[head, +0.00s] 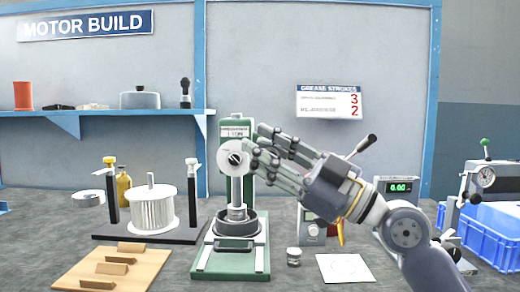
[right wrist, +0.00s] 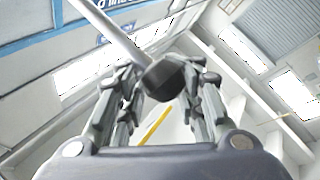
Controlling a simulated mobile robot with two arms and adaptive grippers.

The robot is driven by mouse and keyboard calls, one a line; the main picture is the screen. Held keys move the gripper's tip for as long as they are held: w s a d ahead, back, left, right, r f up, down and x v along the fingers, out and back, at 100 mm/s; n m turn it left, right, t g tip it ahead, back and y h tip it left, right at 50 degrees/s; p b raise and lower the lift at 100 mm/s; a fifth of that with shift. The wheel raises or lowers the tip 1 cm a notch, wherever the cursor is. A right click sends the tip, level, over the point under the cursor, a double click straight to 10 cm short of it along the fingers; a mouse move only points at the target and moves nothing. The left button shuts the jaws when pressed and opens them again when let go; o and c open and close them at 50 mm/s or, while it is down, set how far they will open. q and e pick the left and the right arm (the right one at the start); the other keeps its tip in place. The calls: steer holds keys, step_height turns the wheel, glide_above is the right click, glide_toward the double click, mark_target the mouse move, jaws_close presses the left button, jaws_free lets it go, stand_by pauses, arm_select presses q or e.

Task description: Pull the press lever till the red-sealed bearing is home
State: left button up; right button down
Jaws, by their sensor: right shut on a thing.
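The green press (head: 236,130) stands mid-bench with a round pale hub (head: 230,170) at its upper front. Its ram (head: 237,190) reaches down to a dark round housing (head: 237,227) on the green base. My right gripper (head: 262,150) is just right of the hub, its fingers pointing left and shut on the lever. In the right wrist view the pale lever rod (right wrist: 112,32) runs to a dark knob (right wrist: 163,78) between the fingers. In the head view the fingers hide most of the lever. I cannot make out the red-sealed bearing. My left gripper is not in view.
A white finned part (head: 152,210) on a black stand and a wooden board (head: 110,270) are left of the press. A small metal cup (head: 294,257) and a white sheet (head: 343,268) lie to the right. A black-ended handle (head: 367,143) rises behind my right wrist.

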steer(key=shift+w+f, duration=0.2)
steer(key=shift+f, duration=0.35)
steer(key=c, duration=1.4)
jaws_free()
steer(key=shift+d, duration=0.15)
steer(key=shift+c, duration=0.2)
steer(key=shift+o, duration=1.3)
steer(key=shift+s+d+r, duration=0.1)
steer(key=shift+s+d, duration=0.05)
steer(key=shift+d, duration=0.4)
steer(key=shift+a, duration=0.1)
steer(key=shift+a, duration=0.1)
steer(key=shift+s+d+f, duration=0.1)
steer(key=shift+d+f, duration=0.15)
steer(key=shift+d, duration=0.05)
steer(key=v, duration=1.1)
steer(key=shift+d+r, duration=0.15)
steer(key=shift+d, duration=0.05)
steer(key=shift+s, duration=0.1)
